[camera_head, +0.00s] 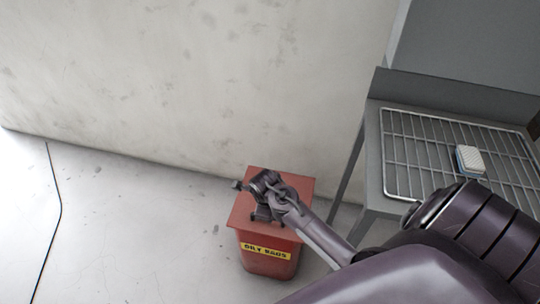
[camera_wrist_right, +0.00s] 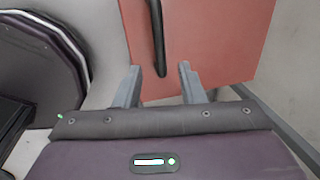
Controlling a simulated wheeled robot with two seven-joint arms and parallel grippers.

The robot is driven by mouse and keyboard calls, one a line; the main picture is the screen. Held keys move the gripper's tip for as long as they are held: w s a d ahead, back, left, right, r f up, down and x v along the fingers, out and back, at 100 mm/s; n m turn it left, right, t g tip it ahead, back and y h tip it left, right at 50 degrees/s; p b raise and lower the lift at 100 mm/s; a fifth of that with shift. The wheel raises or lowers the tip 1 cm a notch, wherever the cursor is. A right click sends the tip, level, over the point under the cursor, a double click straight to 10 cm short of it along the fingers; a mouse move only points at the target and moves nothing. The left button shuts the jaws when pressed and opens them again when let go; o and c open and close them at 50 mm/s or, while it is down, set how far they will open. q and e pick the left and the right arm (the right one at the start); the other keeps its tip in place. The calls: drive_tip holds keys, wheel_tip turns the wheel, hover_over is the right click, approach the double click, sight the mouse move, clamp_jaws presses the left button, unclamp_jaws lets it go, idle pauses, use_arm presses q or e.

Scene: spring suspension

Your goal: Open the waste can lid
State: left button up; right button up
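The waste can (camera_head: 268,262) is a red bin with a yellow "OILY RAGS" label, standing on the floor against the wall. Its flat red lid (camera_head: 298,186) lies on top and looks shut. My right gripper (camera_head: 264,197) is over the lid and hides part of it. In the right wrist view the red lid (camera_wrist_right: 222,38) carries a dark bar handle (camera_wrist_right: 155,30). The right gripper's two fingers (camera_wrist_right: 160,68) are spread apart, with the handle's near end between their tips in the picture. I cannot tell whether they touch it. My left gripper is out of view.
A grey metal table (camera_head: 372,165) with a wire rack (camera_head: 400,150) stands to the right of the can. A white and blue sponge-like block (camera_head: 470,159) lies on the rack. The pale wall (camera_head: 200,80) is behind the can. The floor to the left is clear.

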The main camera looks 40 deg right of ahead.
drive_tip(key=f, duration=0.4)
drive_tip(key=d+f, duration=0.1)
drive_tip(key=f, duration=0.1)
drive_tip(key=shift+w+f+b, duration=0.1)
drive_tip(key=shift+w+b, duration=0.25)
drive_tip(key=shift+c, duration=0.4)
clamp_jaws()
